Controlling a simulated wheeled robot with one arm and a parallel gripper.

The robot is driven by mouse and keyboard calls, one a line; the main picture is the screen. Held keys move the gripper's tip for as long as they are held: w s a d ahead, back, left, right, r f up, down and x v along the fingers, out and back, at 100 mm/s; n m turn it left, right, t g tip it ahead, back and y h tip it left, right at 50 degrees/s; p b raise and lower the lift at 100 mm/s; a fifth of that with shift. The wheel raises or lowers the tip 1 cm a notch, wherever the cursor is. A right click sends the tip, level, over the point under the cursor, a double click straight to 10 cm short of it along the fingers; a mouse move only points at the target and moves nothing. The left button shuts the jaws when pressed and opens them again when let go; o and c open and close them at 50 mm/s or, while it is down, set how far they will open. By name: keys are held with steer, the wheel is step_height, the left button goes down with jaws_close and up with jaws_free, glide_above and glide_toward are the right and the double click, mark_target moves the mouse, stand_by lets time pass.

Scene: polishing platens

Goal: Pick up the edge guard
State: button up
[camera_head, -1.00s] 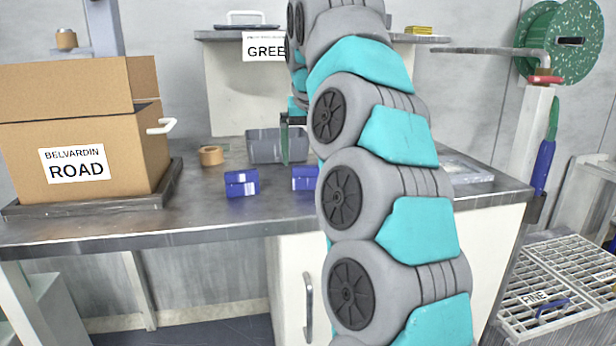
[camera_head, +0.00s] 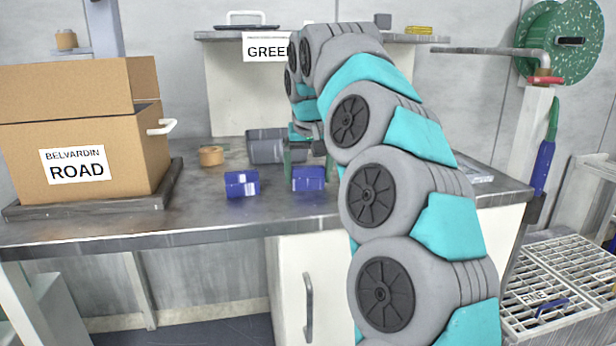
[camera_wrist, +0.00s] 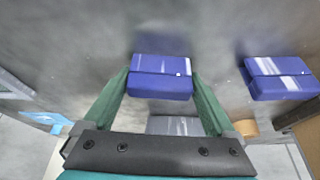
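Two blue blocks with pale markings lie on the grey metal bench; I take these to be edge guards, but no label names them. The right-hand blue block (camera_head: 309,179) is under my gripper (camera_head: 308,172). In the wrist view this blue block (camera_wrist: 161,77) lies between the two green fingers of my gripper (camera_wrist: 160,80). The fingers are apart, one on each side of it; I cannot tell whether they touch it. The other blue block (camera_head: 242,184) lies to the left, and in the wrist view (camera_wrist: 280,78) it is outside the fingers.
A grey bin (camera_head: 265,147) stands just behind the blocks. A tape roll (camera_head: 211,156) is to its left. A cardboard box (camera_head: 90,135) marked ROAD sits on a dark tray (camera_head: 175,180) at the left. The bench front (camera_head: 150,225) is clear.

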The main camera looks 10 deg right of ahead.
mark_target(308, 167)
steer(key=c, duration=0.9)
steer(key=shift+o, duration=0.2)
steer(key=shift+r, duration=0.1)
steer(key=shift+r, duration=1.4)
